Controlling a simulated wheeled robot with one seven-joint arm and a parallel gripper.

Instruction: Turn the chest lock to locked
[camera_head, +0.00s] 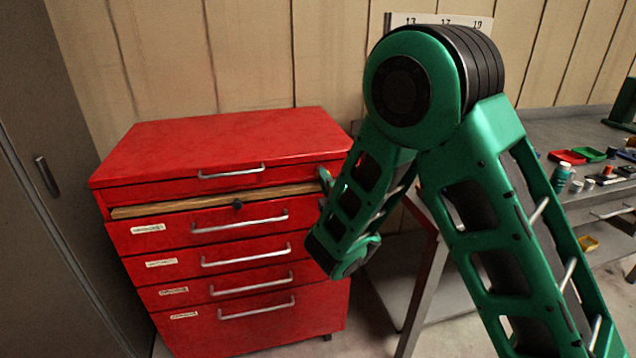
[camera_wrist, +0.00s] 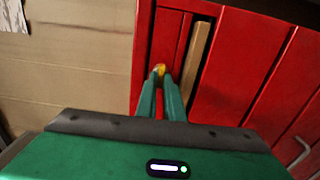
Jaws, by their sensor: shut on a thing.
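The red chest (camera_head: 230,145) stands against the wall at left in the head view, and its red front (camera_wrist: 232,65) fills the right of the wrist view. A small yellow piece (camera_wrist: 159,69), apparently the lock's key or knob, sits on the narrow red front panel beside a wooden strip. My gripper (camera_wrist: 160,78) is shut on this yellow piece, with both green fingertips close together at it. In the head view my gripper (camera_head: 326,180) is at the upper right of the chest front, largely hidden by my arm. The lock's turned position cannot be told.
A grey cabinet (camera_head: 45,220) stands close at left.

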